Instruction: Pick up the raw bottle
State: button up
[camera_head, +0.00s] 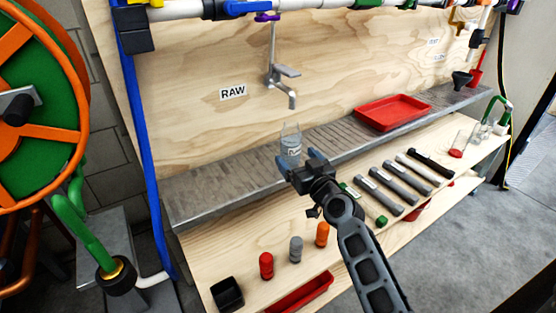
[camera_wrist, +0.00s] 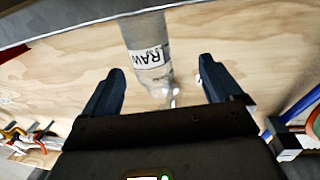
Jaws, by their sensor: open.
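In the wrist view my gripper (camera_wrist: 160,88) has a gap on both sides of the bottle. The gripper hides part of the bottle's base in the head view.
A tap (camera_head: 282,75) hangs above the bottle. A red tray (camera_head: 393,112) lies on the shelf to the right. Several grey filter tubes (camera_head: 392,188) lie on the lower wooden shelf, with red, grey and orange cylinders (camera_head: 296,249) at front. A black box (camera_head: 227,293) stands front left.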

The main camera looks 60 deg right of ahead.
aim_at(294, 148)
jog(key=shift+w+d, duration=0.2)
jog(key=shift+d, duration=0.3)
jog(key=shift+w+d, duration=0.15)
jog(key=shift+d, duration=0.35)
jog(key=shift+x, duration=0.9)
jog(key=p+x, duration=0.1)
jog(key=x, duration=0.4)
jog(key=shift+w+d+r, duration=0.1)
jog(key=shift+w+d, duration=0.05)
jog(key=shift+d, duration=0.2)
jog(key=shift+r, duration=0.1)
jog(key=c, duration=1.3)
